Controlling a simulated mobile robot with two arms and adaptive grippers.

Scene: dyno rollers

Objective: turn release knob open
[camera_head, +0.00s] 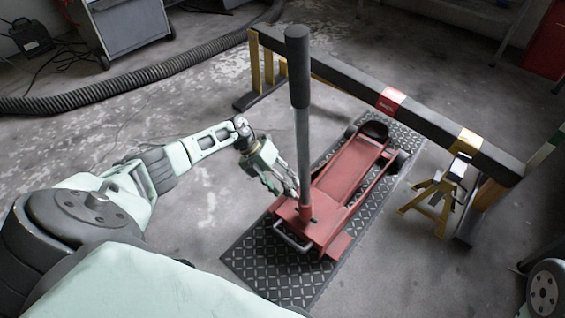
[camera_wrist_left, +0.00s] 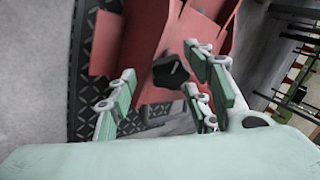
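A red floor jack (camera_head: 340,182) with a tall upright handle (camera_head: 303,140) with a black grip stands on a dark diamond-plate mat (camera_head: 245,258). My left gripper (camera_head: 281,186) is beside the handle's base, on its left, pointing down toward the jack. In the left wrist view, a black knob (camera_wrist_left: 170,71) sits against the red jack body (camera_wrist_left: 135,45). The fingers of my left gripper (camera_wrist_left: 157,76) are spread on both sides of the knob. I see no clear contact with it. The knob is not distinguishable in the head view. My right gripper is not in view.
A long black beam (camera_head: 340,75) on yellow and dark legs crosses behind the jack. A yellow jack stand (camera_head: 436,197) is at the right. A grey tool cart (camera_head: 128,25) and a black corrugated hose (camera_head: 110,90) are at the back left. Floor left of the mat is clear.

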